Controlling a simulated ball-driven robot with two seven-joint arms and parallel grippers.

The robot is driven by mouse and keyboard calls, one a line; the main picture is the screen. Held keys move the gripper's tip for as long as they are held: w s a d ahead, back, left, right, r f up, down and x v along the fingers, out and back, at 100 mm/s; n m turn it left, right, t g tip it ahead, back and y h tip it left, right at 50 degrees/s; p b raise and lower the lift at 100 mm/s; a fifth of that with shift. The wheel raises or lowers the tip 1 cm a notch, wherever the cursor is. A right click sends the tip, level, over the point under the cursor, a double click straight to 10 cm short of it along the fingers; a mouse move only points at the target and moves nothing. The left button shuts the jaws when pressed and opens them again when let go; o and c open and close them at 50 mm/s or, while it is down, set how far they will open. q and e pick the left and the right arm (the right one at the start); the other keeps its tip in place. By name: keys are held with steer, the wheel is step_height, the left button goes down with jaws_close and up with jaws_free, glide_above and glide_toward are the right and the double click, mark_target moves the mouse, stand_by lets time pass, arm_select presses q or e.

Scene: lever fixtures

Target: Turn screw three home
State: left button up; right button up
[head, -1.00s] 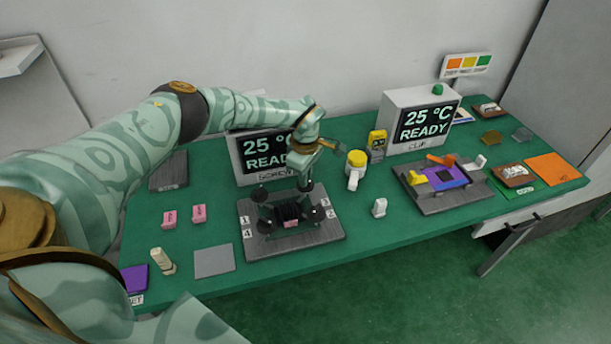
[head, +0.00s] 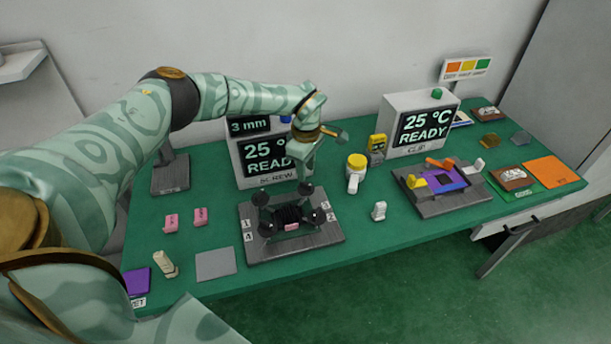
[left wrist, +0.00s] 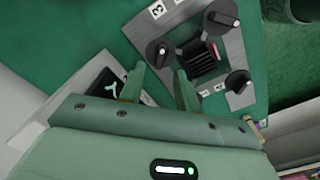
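The screw fixture (head: 255,252) is a grey plate with dark knobs at its corners around a black ribbed block. Its back left knob (head: 260,197), front left knob (head: 267,229) and front right knob (head: 318,216) show in the head view. Labels 1 and 4 show on its left side; the right labels are hard to read. My left gripper (head: 305,182) is above the back right knob. In the left wrist view its fingers (left wrist: 160,70) are apart and empty, near a knob (left wrist: 158,53); label 3 (left wrist: 158,10) shows beyond. My right gripper is not in view.
Behind the fixture stands a SCREW display (head: 262,160), partly hidden by my arm, reading 3 mm and 25 °C. A clip fixture (head: 440,202) is at right.

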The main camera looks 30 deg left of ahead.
mark_target(306, 183)
arm_select(q)
step_height(306, 183, up, 11)
steer(key=p, duration=0.1)
steer(key=shift+r, duration=0.15)
stand_by(0.4)
